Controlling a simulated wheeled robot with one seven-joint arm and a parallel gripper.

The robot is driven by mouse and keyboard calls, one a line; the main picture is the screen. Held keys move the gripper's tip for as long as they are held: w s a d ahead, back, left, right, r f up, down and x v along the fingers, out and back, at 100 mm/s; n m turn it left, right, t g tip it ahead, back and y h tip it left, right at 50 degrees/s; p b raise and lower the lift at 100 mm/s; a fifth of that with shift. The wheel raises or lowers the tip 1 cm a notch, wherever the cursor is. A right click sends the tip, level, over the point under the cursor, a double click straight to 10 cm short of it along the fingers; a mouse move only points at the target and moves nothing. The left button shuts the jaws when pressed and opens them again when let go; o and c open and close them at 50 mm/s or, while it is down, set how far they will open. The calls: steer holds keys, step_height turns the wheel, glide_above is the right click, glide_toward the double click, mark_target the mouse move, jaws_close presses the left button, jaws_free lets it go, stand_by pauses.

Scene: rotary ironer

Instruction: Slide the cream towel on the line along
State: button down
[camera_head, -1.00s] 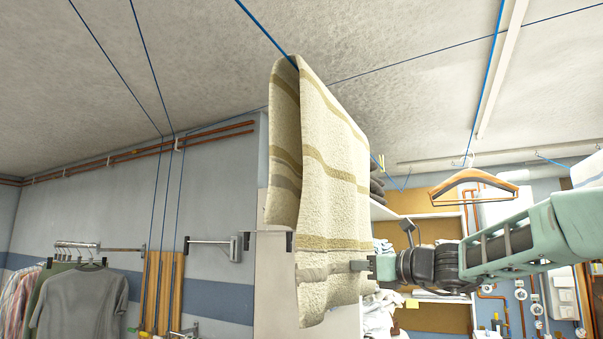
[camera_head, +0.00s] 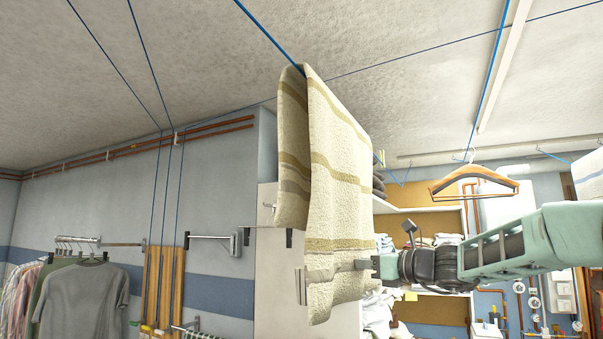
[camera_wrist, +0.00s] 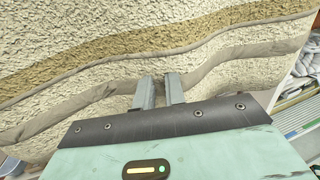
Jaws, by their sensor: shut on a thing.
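The cream towel (camera_head: 335,170) with tan stripes hangs folded over the blue line (camera_head: 272,38) in the middle of the head view. Its front half hangs lower than its back half. My gripper (camera_head: 335,266) reaches in from the right and is shut on the lower part of the towel's front half. In the wrist view the towel (camera_wrist: 120,45) fills most of the picture, and the two fingers of my gripper (camera_wrist: 160,90) pinch it near a tan stripe. The fingertips are partly hidden by the cloth.
A wooden hanger (camera_head: 474,183) hangs to the right, above my arm. Shelves with folded cloth (camera_head: 440,240) stand behind the towel. A wall bracket (camera_head: 212,238) and a rail of shirts (camera_head: 80,295) are at the left. The space left of the towel below the ceiling is clear.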

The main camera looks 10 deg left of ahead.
steer(key=w+p, duration=0.1)
steer(key=w+d+p, duration=0.1)
steer(key=w, duration=0.1)
steer(key=shift+f, duration=0.1)
stand_by(0.4)
steer(key=w+d+p, duration=0.2)
steer(key=w+p, duration=0.1)
steer(key=w, duration=0.2)
steer(key=shift+w, duration=0.3)
stand_by(0.6)
steer(key=shift+d, duration=0.1)
steer(key=c, duration=1.4)
jaws_free()
steer(key=shift+f, duration=0.1)
